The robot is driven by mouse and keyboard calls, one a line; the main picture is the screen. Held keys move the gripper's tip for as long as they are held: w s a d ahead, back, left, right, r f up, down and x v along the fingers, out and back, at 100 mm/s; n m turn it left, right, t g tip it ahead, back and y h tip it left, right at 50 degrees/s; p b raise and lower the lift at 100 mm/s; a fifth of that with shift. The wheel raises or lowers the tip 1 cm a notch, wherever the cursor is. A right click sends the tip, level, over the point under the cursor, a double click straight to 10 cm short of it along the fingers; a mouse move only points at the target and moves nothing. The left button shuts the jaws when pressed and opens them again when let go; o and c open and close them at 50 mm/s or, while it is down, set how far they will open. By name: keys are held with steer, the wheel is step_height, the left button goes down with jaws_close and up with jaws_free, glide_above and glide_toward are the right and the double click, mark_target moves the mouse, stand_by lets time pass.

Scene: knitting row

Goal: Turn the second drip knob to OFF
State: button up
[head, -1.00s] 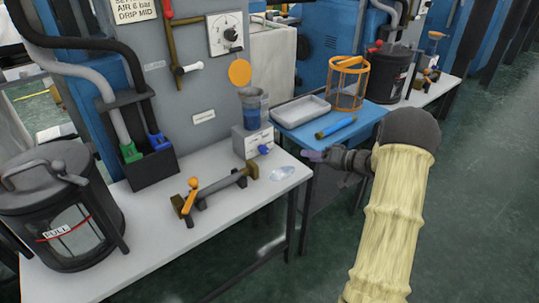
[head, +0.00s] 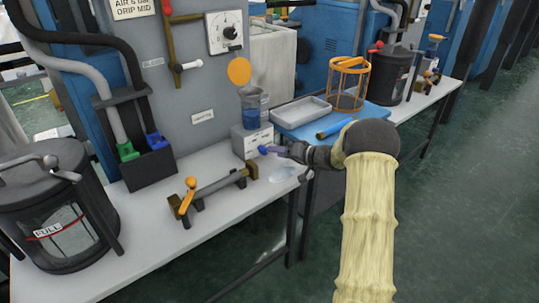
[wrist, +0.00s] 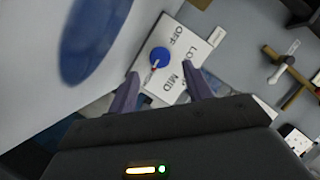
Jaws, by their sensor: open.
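A blue drip knob (head: 263,150) sits on the front of a pale box (head: 240,141) under a clear cup of blue liquid (head: 251,112). In the wrist view the knob (wrist: 159,57) has a small red mark on its lower side. The label plate (wrist: 180,48) reads OFF, LO and MID; which setting the mark meets is unclear. My gripper (head: 273,150) is open and close to the knob, coming from the right. In the wrist view the fingers of my gripper (wrist: 164,76) stand either side of the knob, which shows just beyond the tips. Contact cannot be told.
A clear puddle (head: 284,175) lies on the white bench (head: 150,243). A bracketed bar with an orange lever (head: 190,184) is left of the box.

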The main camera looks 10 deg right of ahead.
mark_target(263, 150)
steer(key=b+x, duration=0.1)
steer(key=x, duration=0.3)
steer(key=shift+w+a+f, duration=0.1)
steer(key=shift+w+a, duration=0.05)
steer(key=shift+w, duration=0.05)
steer(key=c, duration=1)
steer(key=shift+o, duration=0.2)
